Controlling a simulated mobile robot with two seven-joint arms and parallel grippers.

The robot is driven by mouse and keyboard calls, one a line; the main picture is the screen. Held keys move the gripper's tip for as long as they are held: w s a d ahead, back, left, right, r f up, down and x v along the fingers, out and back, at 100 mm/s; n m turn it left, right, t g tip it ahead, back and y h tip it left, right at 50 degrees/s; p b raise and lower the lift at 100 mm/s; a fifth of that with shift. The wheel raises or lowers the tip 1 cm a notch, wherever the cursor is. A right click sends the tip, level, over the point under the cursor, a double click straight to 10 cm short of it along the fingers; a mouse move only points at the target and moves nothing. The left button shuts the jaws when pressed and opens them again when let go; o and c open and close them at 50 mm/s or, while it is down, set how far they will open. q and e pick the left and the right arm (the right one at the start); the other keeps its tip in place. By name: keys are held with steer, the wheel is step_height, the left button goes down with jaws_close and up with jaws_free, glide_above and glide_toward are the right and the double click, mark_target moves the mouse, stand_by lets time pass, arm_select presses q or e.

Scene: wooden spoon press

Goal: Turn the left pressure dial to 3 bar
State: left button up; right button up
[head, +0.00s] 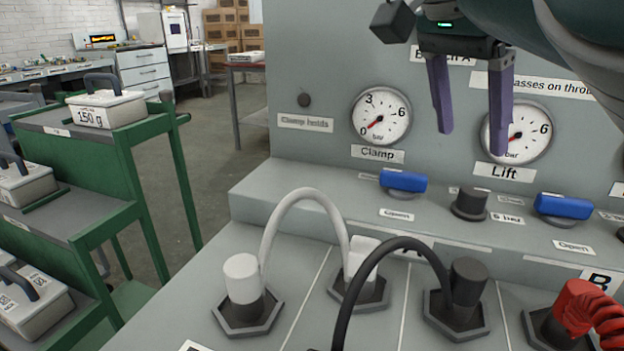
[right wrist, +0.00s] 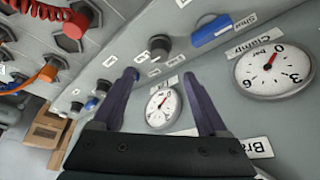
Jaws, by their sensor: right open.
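The black round dial (head: 470,203) sits on the sloped ledge of the grey press between two blue levers. It also shows in the right wrist view (right wrist: 160,46). The Clamp gauge (head: 390,131) on the upright panel has its red needle near 0. The Lift gauge (head: 527,135) is partly covered by my gripper in the head view. My right gripper (head: 472,140) has purple fingers, spread wide and empty, above the dial and in front of the panel. In the right wrist view, the dial lies beyond the fingertips (right wrist: 160,75), apart from them. My left gripper is not in view.
Blue levers (head: 403,181) (head: 563,206) flank the dial. A white hose (head: 304,196), a black hose (head: 402,243) and a red coupling (head: 577,303) stand on the front deck. A green cart (head: 155,152) with weights stands at left. Floor between cart and back bench is free.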

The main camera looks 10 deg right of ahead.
mark_target(475, 189)
steer(key=b+x, duration=0.1)
steer(key=x, duration=0.8)
steer(key=shift+d+f+b, duration=0.15)
steer(key=shift+f+b, duration=0.2)
steer(key=shift+b, duration=0.05)
jaws_close()
